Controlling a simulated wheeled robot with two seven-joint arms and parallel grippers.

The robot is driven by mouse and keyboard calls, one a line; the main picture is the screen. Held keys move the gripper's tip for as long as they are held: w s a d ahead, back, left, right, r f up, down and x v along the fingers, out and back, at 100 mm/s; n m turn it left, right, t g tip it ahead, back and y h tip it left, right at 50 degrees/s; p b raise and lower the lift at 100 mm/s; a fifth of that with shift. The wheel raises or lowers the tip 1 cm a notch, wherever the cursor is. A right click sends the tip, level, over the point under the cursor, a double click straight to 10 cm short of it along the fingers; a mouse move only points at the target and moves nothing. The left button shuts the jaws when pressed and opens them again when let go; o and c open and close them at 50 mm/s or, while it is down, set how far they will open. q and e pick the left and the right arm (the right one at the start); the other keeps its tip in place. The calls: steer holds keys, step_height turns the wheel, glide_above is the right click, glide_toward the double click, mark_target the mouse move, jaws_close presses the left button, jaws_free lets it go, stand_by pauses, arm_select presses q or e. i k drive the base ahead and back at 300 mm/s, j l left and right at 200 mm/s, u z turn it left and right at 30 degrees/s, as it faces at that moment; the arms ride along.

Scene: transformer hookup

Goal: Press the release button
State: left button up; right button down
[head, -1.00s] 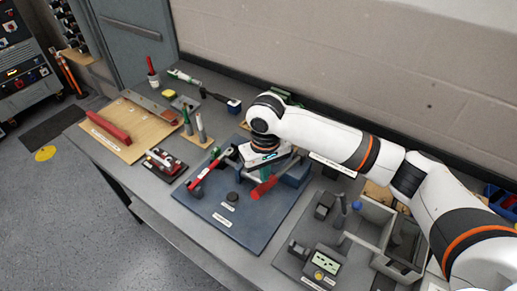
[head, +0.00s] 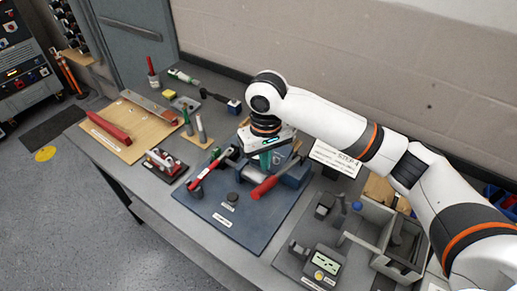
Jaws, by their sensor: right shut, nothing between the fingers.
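A blue-grey base plate (head: 255,228) lies on the bench and carries a clamp-like fixture. A dark round knob (head: 233,196) stands near the plate's front, with a small white label (head: 228,207) beside it. I cannot tell whether this knob is the release button. A red-handled lever (head: 264,188) points toward the front of the plate. My right gripper (head: 266,160) comes in from the right over the fixture. It is shut, with nothing seen held. Its wrist hides part of the fixture, and I cannot tell whether the fingertips touch it. My left gripper is out of view.
A grey panel (head: 283,262) with a meter and open box stands to the right. A small dark block with red parts (head: 160,164) and a wooden board (head: 92,139) lie to the left. A STEP 4 card (head: 336,158) stands behind. The wall runs along the back.

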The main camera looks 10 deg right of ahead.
mark_target(233, 196)
steer(key=k, duration=1.5)
